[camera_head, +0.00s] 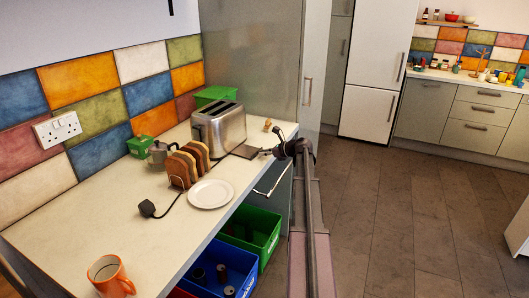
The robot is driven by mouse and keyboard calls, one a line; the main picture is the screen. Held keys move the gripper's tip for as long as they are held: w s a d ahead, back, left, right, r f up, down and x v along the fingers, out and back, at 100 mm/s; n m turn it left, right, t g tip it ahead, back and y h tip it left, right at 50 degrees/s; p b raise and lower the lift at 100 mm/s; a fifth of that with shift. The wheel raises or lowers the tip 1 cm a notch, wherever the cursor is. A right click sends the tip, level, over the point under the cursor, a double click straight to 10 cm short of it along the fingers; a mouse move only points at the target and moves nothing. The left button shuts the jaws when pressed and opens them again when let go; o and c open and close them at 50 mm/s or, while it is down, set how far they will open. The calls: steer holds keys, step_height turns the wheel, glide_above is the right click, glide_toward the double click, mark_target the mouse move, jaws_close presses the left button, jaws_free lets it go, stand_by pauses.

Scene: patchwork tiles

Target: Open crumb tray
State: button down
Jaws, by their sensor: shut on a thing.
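A silver toaster (219,128) stands on the pale counter near its back end. A thin dark crumb tray (245,152) sticks out from the base of the toaster's right side, over the counter. My gripper (266,152) is at the tray's outer end, shut on it. The gripper is small in this view, and the exact contact of its fingers is hard to see. How much of the tray is still inside the toaster is hidden.
A toast rack with slices (186,165), a white plate (210,194), a moka pot (160,154) and a plug (147,208) lie in front of the toaster. An orange mug (110,276) stands at the near end. Green (262,232) and blue bins sit below the counter. Floor at right is clear.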

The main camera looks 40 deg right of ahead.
steer(key=shift+s+d, duration=0.15)
steer(key=shift+s, duration=0.1)
steer(key=c, duration=0.5)
jaws_free()
steer(key=shift+w, duration=0.1)
steer(key=shift+c, duration=0.2)
